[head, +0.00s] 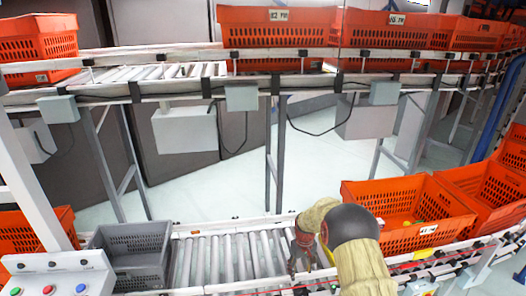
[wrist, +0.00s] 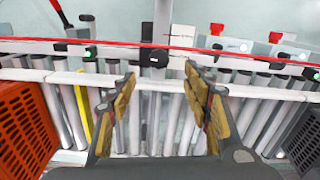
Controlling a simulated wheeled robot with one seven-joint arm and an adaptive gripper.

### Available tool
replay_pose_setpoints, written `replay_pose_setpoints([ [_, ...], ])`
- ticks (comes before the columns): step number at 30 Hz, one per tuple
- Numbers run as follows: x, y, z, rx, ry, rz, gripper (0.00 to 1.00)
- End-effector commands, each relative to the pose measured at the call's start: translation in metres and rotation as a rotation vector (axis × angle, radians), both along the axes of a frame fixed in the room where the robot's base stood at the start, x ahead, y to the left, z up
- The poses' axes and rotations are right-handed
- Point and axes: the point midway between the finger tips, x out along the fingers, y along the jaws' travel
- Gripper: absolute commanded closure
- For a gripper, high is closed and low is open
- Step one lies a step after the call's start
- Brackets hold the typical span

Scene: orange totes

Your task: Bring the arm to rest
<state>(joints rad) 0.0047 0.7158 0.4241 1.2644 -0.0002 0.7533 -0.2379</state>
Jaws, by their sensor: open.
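My gripper (wrist: 162,98) is open and empty in the wrist view, its two yellow-padded fingers spread over the bare rollers of the lower conveyor. In the head view my tan arm reaches in from the lower right, and the gripper (head: 298,262) hangs low over the rollers (head: 222,258), partly hidden by the arm. Whether the fingertips touch anything below cannot be told; nothing lies between them.
An orange tote (head: 388,232) with small yellow items stands right of my arm, with another orange tote (head: 490,195) beyond. A grey tote (head: 130,262) stands left on the lower conveyor. Orange totes (head: 280,28) line the upper conveyor (head: 200,88). A red strip (wrist: 160,45) edges the rollers.

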Motion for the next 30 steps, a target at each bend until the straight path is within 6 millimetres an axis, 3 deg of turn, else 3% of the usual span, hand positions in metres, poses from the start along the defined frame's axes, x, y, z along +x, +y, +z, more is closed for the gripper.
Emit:
replay_pose_setpoints([
  [5,-0.053,0.0,-0.016,-0.003,0.103,-0.044,0.5],
  [8,-0.081,0.0,0.005,-0.005,0.135,-0.074,0.5],
  [17,-0.141,0.001,0.098,-0.011,0.136,-0.139,0.5],
  [24,-0.202,0.002,0.19,-0.009,0.075,-0.185,0.5],
  [30,-0.256,0.002,0.251,-0.004,0.001,-0.213,0.5],
])
